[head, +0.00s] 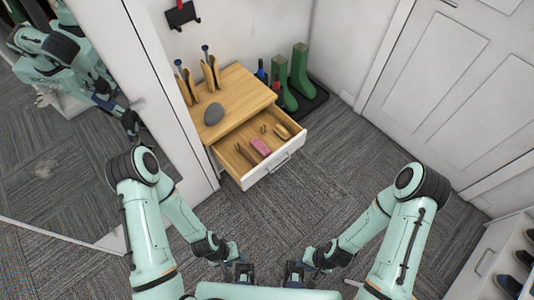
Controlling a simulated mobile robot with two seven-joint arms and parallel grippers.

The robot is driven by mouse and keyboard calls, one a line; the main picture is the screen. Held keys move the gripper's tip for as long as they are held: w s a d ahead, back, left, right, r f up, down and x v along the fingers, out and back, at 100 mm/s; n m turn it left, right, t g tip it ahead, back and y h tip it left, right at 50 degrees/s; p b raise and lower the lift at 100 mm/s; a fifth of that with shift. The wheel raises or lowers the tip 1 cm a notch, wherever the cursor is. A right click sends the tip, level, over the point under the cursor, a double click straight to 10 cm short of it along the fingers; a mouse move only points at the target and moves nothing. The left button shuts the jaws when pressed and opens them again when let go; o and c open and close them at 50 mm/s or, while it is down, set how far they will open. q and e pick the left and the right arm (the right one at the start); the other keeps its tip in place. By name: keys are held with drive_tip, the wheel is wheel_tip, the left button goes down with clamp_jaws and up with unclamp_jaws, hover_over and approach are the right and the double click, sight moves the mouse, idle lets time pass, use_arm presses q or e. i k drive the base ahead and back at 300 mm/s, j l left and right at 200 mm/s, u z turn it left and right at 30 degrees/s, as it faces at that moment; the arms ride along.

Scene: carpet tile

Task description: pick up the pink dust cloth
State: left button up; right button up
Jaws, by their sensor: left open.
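The pink dust cloth (261,147) lies inside the pulled-out drawer (272,170) of a small wooden-topped cabinet (240,101). It sits near the middle of the drawer, among small brown items. My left gripper (243,273) is low at the bottom of the head view, open, with nothing seen in it, well in front of the drawer and apart from it. My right gripper (295,274) is beside it on the right, also away from the drawer; its fingers are too small and dark to read.
On the cabinet top are a grey stone-like object (214,114) and upright wooden items (210,74). A mirror at left reflects me. A shoe shelf (500,262) is at lower right. Carpet (330,190) before the drawer is clear.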

sight(258, 145)
drive_tip(key=u, duration=1.9)
drive_tip(key=z, duration=1.7)
drive_tip(key=i+l+u, duration=0.25)
drive_tip(key=i+l, duration=0.25)
drive_tip(key=i+l+u, duration=0.1)
drive_tip(key=l, duration=0.25)
drive_tip(key=i+l, duration=0.15)
drive_tip(key=l, duration=0.2)
drive_tip(key=i+l+u, duration=0.15)
drive_tip(key=l, duration=0.15)
